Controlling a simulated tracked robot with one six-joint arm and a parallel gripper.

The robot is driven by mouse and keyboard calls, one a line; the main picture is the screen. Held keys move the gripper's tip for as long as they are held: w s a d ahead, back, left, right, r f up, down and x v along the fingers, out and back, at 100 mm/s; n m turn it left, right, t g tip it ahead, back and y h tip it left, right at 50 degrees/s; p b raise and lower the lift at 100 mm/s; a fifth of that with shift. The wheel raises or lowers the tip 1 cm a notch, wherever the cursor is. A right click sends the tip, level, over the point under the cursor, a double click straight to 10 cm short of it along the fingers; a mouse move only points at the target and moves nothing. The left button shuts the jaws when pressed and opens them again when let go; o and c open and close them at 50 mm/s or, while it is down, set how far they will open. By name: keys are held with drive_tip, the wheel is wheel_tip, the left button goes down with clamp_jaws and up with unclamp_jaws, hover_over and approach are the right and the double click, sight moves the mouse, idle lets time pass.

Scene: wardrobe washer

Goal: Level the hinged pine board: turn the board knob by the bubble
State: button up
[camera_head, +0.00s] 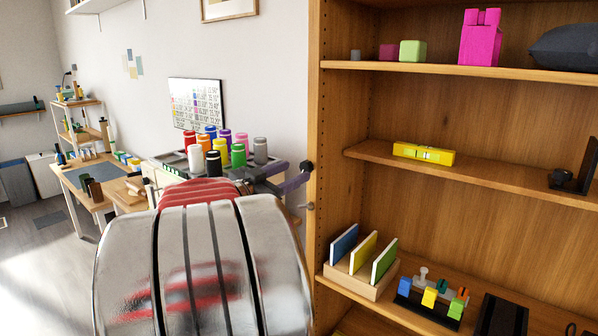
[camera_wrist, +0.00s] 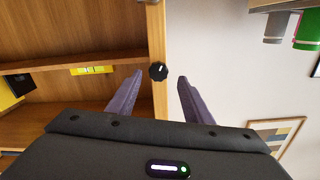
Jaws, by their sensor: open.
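The pine board (camera_head: 500,179) is the middle shelf of the wooden cabinet. A yellow spirit level (camera_head: 412,151) lies on it, and the level also shows in the wrist view (camera_wrist: 84,71). Its bubble is too small to read, and I cannot tell the board's tilt. A black round knob (camera_head: 307,166) sits at the cabinet's front left upright. In the wrist view the knob (camera_wrist: 158,71) shows a pale mark on its face. My gripper (camera_wrist: 160,76) is open, its purple fingers to either side of the knob in that picture. I cannot tell whether they reach around it.
The cabinet upright (camera_head: 316,120) stands beside my gripper. A rack of coloured bottles (camera_head: 222,148) stands left of it. A pink block (camera_head: 480,38) is on the top shelf. Coloured panels (camera_head: 362,252) in a wooden holder stand on the lower shelf. Floor (camera_head: 40,235) is open at far left.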

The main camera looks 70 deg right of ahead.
sight(303, 168)
drive_tip(key=shift+x, duration=2.15)
